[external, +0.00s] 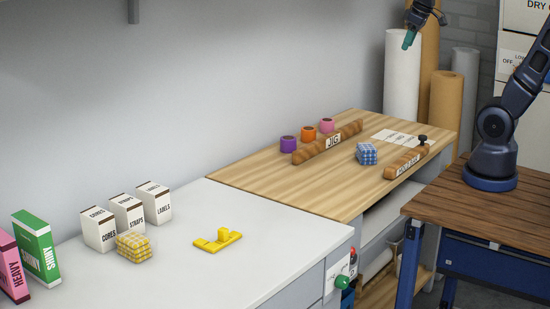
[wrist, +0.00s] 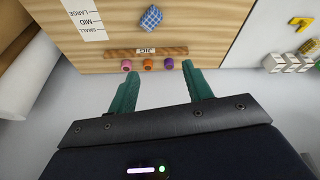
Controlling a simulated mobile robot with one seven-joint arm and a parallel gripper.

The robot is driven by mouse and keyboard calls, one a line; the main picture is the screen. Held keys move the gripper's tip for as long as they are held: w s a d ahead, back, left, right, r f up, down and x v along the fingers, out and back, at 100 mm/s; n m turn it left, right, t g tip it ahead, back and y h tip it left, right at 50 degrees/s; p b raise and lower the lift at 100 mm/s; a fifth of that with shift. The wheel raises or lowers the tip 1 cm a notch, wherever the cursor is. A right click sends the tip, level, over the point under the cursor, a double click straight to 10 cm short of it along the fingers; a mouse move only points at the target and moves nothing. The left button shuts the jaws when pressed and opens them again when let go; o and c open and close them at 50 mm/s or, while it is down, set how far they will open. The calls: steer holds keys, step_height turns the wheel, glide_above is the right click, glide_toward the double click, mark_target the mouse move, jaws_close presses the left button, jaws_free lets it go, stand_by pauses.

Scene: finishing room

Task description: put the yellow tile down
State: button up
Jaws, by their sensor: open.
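My gripper (external: 408,42) is raised at the top of the external view, in front of the paper rolls and far from the tile. In the wrist view its two green fingers (wrist: 158,76) are spread apart with nothing between them.
A yellow checked cube (external: 133,246) and white boxes (external: 127,213) stand left of the tile. The counter's front is clear.

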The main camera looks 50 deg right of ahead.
steer(key=s+d+f+m, duration=0.2)
steer(key=s+d+f, duration=0.2)
steer(key=s, duration=0.4)
steer(key=shift+d+t, duration=0.15)
steer(key=shift+t, duration=0.15)
steer(key=shift+s, duration=0.1)
stand_by(0.7)
